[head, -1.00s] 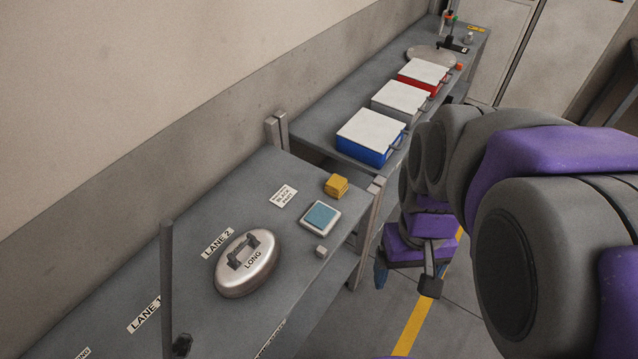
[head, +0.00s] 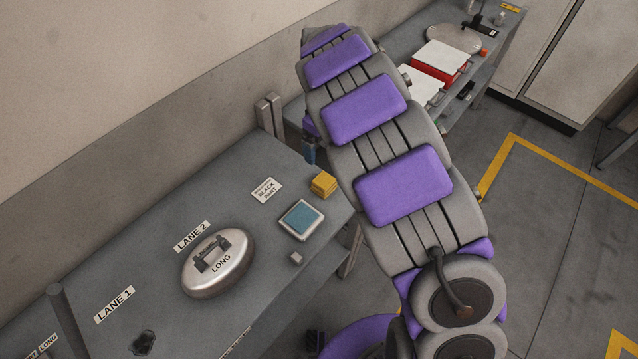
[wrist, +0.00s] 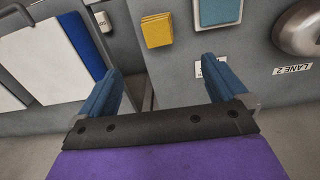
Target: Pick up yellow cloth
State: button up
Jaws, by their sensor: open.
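The yellow cloth (head: 323,184) is a small folded block at the right end of the near workbench, beside a blue pad in a white tray. It also shows in the wrist view (wrist: 157,30), ahead of my gripper and between the lines of its fingers. My gripper (wrist: 165,80) has two blue fingers set wide apart with nothing between them. In the head view only a little of the gripper (head: 309,150) shows at the left of my arm, past the bench end. The cloth is apart from the fingers.
The blue pad (head: 301,219) is close to the cloth. A post (head: 270,116) rises at the bench end. Lidded boxes (head: 440,62) stand on the far bench, partly hidden by my arm.

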jog(key=b, duration=0.2)
send_near(324, 180)
jog(key=f, duration=0.3)
jog(key=a+f, duration=0.1)
jog(key=f, duration=0.1)
jog(key=shift+s, duration=0.25)
jog(key=shift+d+f, duration=0.2)
jog(key=shift+d, duration=0.3)
jog(key=shift+d+f, duration=0.25)
jog(key=shift+d, duration=0.25)
jog(key=shift+w+d+f+b, duration=0.1)
jog(key=shift+f+b, duration=0.25)
jog(key=f, duration=0.2)
jog(key=a+f+b, duration=0.1)
jog(key=shift+w+f, duration=0.1)
jog(key=shift+f, duration=0.3)
jog(key=shift+a+f, duration=0.25)
jog(key=shift+a, duration=0.2)
jog(key=shift+d+r, duration=0.15)
jog(key=shift+d, duration=0.55)
jog(key=c, duration=0.7)
jog(key=shift+a, duration=0.45)
jog(key=c, duration=0.4)
jog(key=shift+o, duration=0.2)
jog(key=shift+d, duration=0.1)
